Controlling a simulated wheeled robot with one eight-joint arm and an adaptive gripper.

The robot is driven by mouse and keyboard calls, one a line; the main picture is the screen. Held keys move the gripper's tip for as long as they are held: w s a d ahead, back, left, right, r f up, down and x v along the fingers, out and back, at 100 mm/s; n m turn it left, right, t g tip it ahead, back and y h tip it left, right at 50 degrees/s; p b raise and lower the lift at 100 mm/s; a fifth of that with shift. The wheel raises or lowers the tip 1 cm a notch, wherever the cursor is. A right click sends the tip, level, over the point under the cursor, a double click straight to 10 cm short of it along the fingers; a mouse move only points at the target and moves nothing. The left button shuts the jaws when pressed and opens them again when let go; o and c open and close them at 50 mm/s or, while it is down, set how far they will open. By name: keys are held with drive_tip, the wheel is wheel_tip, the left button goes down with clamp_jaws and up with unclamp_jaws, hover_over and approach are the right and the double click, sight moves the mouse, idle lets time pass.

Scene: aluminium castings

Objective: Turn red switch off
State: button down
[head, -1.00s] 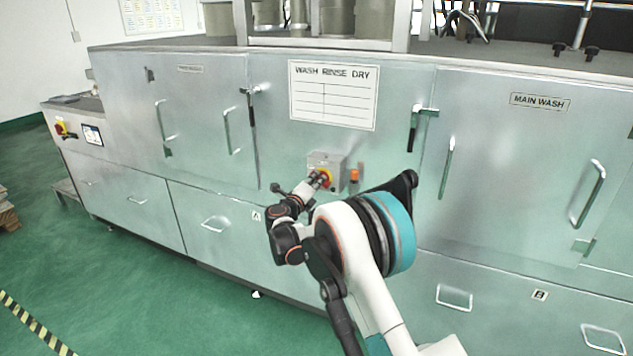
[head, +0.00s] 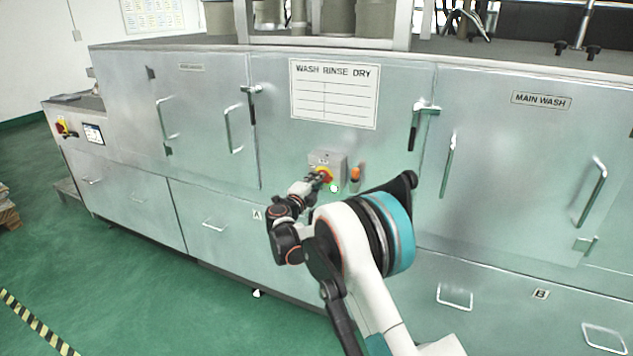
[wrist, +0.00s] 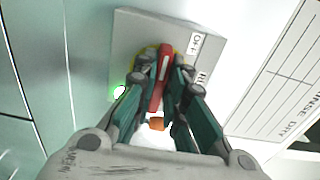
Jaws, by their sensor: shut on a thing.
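The red switch (wrist: 165,68) is a long red handle over a yellow disc (wrist: 143,57) on a grey box (wrist: 150,24). My gripper (wrist: 162,75) is shut on the red handle, with one finger on each side. An OFF label (wrist: 195,42) shows beside the handle, with a second, partly covered label below it. In the head view my gripper (head: 322,178) reaches the front of the grey box (head: 327,160), and the fingers hide most of the handle. The handle's exact setting against the labels is hard to tell.
A green lamp (head: 333,188) glows below the box, and an orange lamp (head: 356,172) sits to its right. A wash-rinse-dry sign (head: 335,93) is above. Cabinet doors with bar handles flank the box. Another red-and-yellow switch (head: 64,128) is at the far left.

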idle(0.3)
drive_tip(key=c, duration=1.6)
unclamp_jaws()
drive_tip(key=shift+a, duration=0.1)
drive_tip(key=shift+c, duration=0.2)
drive_tip(key=shift+s, duration=0.1)
drive_tip(key=v, duration=1.1)
drive_tip(key=shift+s, duration=0.4)
drive_tip(key=shift+a, duration=0.1)
drive_tip(key=shift+r, duration=0.1)
